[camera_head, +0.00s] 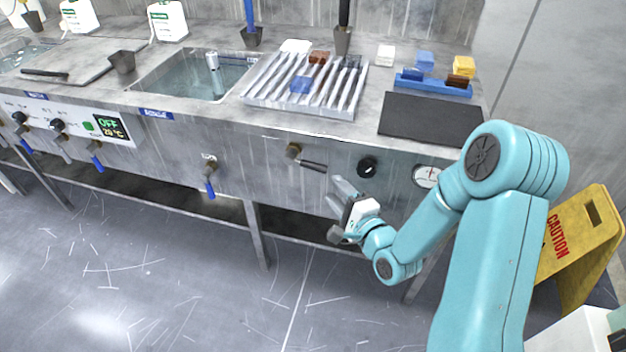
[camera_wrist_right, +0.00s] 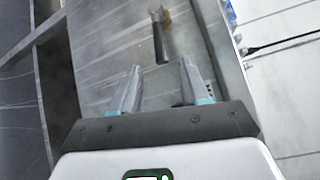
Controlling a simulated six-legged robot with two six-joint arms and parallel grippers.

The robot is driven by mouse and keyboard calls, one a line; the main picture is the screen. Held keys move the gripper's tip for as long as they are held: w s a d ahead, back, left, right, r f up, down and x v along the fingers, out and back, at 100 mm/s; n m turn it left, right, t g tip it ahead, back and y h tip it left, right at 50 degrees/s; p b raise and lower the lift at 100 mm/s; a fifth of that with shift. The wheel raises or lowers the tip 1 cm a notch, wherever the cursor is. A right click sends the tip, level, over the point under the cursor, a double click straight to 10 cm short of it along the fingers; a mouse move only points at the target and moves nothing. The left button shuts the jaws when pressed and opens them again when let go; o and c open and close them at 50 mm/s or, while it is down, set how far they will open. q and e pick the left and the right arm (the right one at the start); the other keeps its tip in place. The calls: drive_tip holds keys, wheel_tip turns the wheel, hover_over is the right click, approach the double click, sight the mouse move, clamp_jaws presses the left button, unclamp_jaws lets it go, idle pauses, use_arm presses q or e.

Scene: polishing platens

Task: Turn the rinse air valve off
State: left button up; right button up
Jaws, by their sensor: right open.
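A brass valve (camera_head: 293,151) with a dark lever sits on the front panel of the steel bench. Its lever points right and slightly down, roughly along the panel. My right gripper (camera_head: 336,208) is open and empty, a little right of and below the lever's end. In the right wrist view the valve (camera_wrist_right: 159,38) is ahead, its lever pointing back towards the gap between the open fingers (camera_wrist_right: 160,76). The lever is apart from the fingers. My left gripper does not show.
A black knob (camera_head: 367,167) and a round gauge (camera_head: 427,177) are right of the valve. A blue-handled tap (camera_head: 209,178) is to its left. A slatted rack (camera_head: 262,92) and dark mat (camera_head: 392,121) lie above. A yellow caution sign (camera_head: 577,237) stands at right.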

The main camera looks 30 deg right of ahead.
sight(316, 170)
drive_tip(key=w, duration=0.3)
drive_tip(key=w+p, duration=0.1)
drive_tip(key=w, duration=0.7)
drive_tip(key=shift+d+f, duration=0.25)
drive_tip(key=shift+d, duration=0.15)
clamp_jaws()
